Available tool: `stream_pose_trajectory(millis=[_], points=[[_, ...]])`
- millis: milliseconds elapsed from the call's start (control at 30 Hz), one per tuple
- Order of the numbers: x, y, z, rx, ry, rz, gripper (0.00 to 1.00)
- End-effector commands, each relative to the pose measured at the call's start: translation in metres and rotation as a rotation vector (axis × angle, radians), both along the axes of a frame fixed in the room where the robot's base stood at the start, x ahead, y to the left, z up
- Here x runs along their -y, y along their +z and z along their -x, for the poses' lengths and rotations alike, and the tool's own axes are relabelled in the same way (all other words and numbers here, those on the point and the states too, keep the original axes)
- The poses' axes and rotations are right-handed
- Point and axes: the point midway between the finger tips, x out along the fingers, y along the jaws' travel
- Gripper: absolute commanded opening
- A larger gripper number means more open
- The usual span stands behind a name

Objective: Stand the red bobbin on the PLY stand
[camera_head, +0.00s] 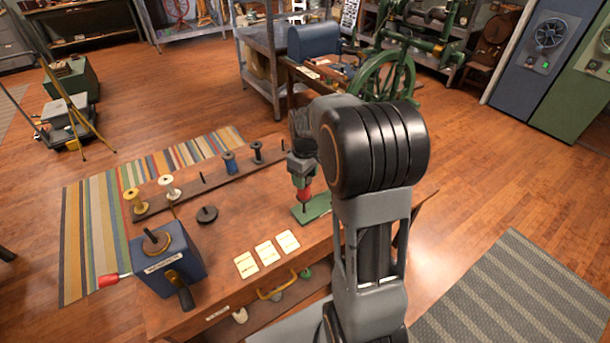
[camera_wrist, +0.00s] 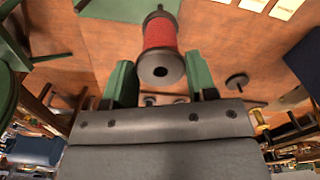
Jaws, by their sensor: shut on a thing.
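The red bobbin (camera_head: 304,194) is upright at the front right of the wooden table, directly over a green flat stand (camera_head: 318,211). My gripper (camera_head: 301,171) is above it, its green fingers shut on the bobbin's upper part. In the wrist view, the red bobbin (camera_wrist: 161,38) lies between the two fingers of my gripper (camera_wrist: 160,64), with its dark holed end facing the camera. A short dark pin shows at its far end, over the green stand (camera_wrist: 108,10). I cannot tell whether the bobbin rests on the stand. No PLY lettering is readable.
A dark peg rack (camera_head: 185,197) at the table's back holds yellow, white, blue and dark bobbins, with a bare peg. A blue crank box (camera_head: 165,262) stands front left. Pale cards (camera_head: 265,252) lie near the front edge. A dark round base (camera_head: 207,214) stands between.

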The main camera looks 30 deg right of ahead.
Motion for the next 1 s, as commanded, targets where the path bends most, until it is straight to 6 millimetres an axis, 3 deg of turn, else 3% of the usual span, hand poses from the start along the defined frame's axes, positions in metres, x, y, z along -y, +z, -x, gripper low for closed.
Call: stream_pose_trajectory(millis=[1000], points=[[0.000,-0.034,0.000,-0.001,0.000,0.000,0.41]])
